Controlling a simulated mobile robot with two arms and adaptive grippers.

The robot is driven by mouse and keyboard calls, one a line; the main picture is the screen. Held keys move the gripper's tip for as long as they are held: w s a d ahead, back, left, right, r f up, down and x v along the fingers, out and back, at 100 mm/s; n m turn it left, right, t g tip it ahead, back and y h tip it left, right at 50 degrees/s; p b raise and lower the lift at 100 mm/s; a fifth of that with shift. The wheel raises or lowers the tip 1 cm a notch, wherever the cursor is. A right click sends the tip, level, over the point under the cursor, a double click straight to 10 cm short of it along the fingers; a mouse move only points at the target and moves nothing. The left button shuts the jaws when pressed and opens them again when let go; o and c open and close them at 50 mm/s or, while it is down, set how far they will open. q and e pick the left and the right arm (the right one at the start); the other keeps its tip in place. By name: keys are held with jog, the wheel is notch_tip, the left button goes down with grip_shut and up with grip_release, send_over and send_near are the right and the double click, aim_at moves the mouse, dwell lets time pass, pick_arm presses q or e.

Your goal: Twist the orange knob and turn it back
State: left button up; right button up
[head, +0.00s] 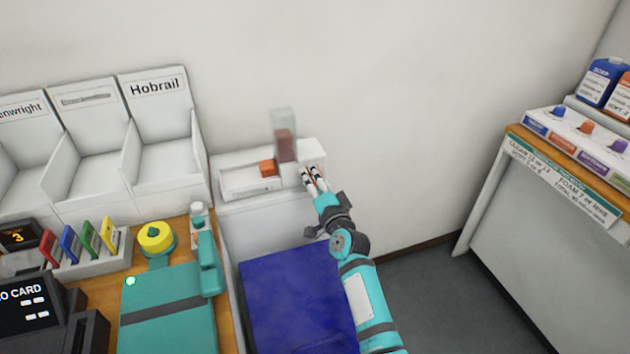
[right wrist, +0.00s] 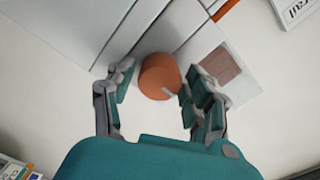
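The orange knob (right wrist: 160,76) is round, with a small pale mark at its lower right edge. In the right wrist view it sits between the two fingers of my right gripper (right wrist: 158,86), against a white unit. The gripper is open around it. A narrow gap shows on the left, and the right finger looks very close; contact there cannot be told. In the head view my right gripper (head: 315,178) is at the right end of the white unit (head: 240,183) and mostly hides the knob. My left gripper is not in view.
A clear column with reddish-brown contents (head: 285,146) and an orange block (head: 268,168) are on the white unit. A blue surface (head: 290,300) lies below the arm. White bins (head: 165,150) stand left.

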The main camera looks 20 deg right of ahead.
jog(key=shift+s+f, duration=0.1)
jog(key=shift+s, duration=0.45)
jog(key=s, duration=1.1)
jog(key=shift+d, duration=0.2)
